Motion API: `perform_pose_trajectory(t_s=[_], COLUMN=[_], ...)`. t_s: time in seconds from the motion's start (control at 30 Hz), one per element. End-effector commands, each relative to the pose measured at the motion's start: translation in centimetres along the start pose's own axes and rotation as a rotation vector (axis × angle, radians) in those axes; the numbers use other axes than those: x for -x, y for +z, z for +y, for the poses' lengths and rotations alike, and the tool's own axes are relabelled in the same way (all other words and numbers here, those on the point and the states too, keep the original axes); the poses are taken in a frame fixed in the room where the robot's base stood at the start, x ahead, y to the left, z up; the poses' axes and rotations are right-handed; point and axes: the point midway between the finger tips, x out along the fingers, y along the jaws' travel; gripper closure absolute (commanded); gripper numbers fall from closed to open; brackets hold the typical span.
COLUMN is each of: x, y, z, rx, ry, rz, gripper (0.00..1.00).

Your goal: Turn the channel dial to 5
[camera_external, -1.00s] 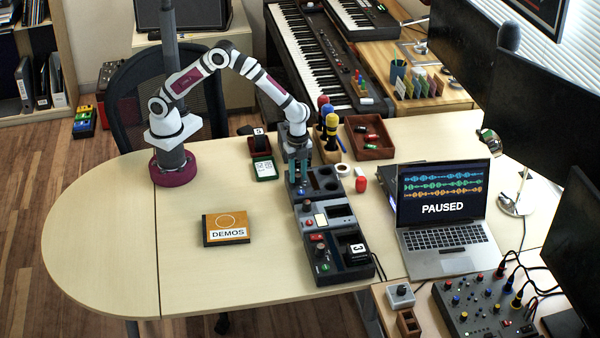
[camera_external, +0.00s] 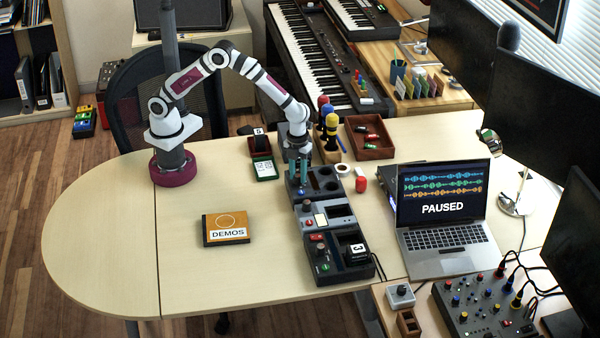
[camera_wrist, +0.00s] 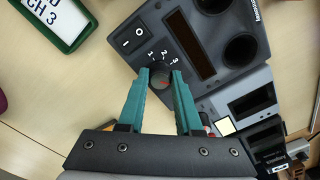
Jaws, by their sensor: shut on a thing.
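The channel dial (camera_wrist: 160,77) is a small dark round knob with a red mark, on the corner of a dark grey unit (camera_wrist: 214,72). Printed numbers 1, 2 and 3 show above it; any others are hidden by my fingers. My gripper (camera_wrist: 161,80) has its teal fingertips closed on both sides of the knob. The red mark is on the knob's lower right part in the wrist view; which number it points at I cannot tell. In the external view my gripper (camera_external: 298,180) is down at the unit (camera_external: 322,183) and hides the dial.
A power rocker switch (camera_wrist: 132,40) sits beside the dial. A green-framed card reading "CH 3" (camera_wrist: 55,22) lies nearby. More grey units (camera_external: 338,255) continue toward the front.

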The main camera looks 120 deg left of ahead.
Motion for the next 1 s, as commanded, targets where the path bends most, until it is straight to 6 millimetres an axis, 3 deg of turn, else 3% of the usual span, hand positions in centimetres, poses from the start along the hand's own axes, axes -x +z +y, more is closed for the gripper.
perform_pose_trajectory(t_s=[0.5, 1.0], x=[0.11, 0.1], y=[-0.01, -0.01], z=[-0.02, -0.02], rx=[-0.355, -0.441], ry=[-0.001, -0.001], rz=[0.0, 0.0], gripper=[1.0, 1.0])
